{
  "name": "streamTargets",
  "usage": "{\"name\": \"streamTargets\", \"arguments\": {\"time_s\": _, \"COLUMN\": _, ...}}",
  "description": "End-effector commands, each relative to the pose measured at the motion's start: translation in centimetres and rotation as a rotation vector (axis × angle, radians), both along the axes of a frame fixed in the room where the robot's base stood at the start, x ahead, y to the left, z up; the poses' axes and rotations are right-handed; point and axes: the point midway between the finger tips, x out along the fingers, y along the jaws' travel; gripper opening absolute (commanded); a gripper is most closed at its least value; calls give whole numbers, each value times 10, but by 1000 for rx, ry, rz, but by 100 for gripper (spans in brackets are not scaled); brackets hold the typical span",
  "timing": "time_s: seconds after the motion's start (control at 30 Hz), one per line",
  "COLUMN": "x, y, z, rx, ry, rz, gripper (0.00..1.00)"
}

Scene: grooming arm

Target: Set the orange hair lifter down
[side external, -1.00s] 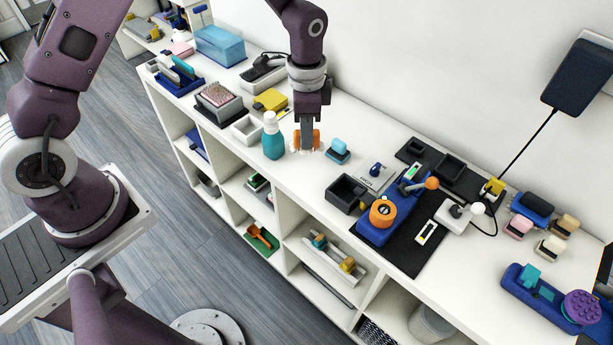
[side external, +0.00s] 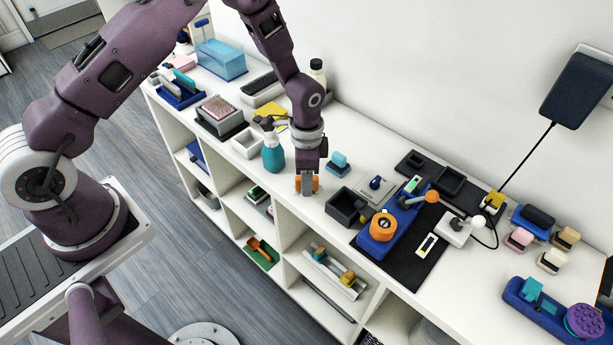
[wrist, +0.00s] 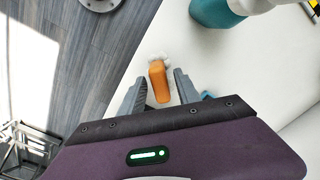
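The orange hair lifter (wrist: 159,82) has a whitish end and lies between the two grey fingers of my gripper (wrist: 158,88) in the wrist view. Narrow pale gaps show between its sides and the fingers, so my gripper looks open around it. In the side view my gripper (side external: 307,187) points down over the white counter, close to its front edge. The lifter's orange (side external: 299,185) shows beside the fingers there, at or just above the counter top. Exact contact with the counter is hard to tell.
A teal bottle (side external: 273,157) stands left of my gripper. A small blue-topped block (side external: 338,164) and a black open tray (side external: 346,205) are to the right. A blue holder with an orange roll (side external: 383,226) stands further right. Little free counter surrounds my gripper.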

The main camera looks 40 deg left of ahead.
Motion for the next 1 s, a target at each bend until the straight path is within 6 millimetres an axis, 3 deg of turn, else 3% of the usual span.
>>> {"name": "streamTargets", "arguments": {"time_s": 0.37, "x": 1, "y": 0, "z": 7, "rx": 0, "ry": -3, "rz": 0, "gripper": 41}}
{"name": "streamTargets", "arguments": {"time_s": 0.8, "x": 1, "y": 0, "z": 107, "rx": 0, "ry": -4, "rz": 1, "gripper": 41}}
{"name": "streamTargets", "arguments": {"time_s": 1.0, "x": 0, "y": 0, "z": 123, "rx": 1, "ry": -1, "rz": 0, "gripper": 41}}
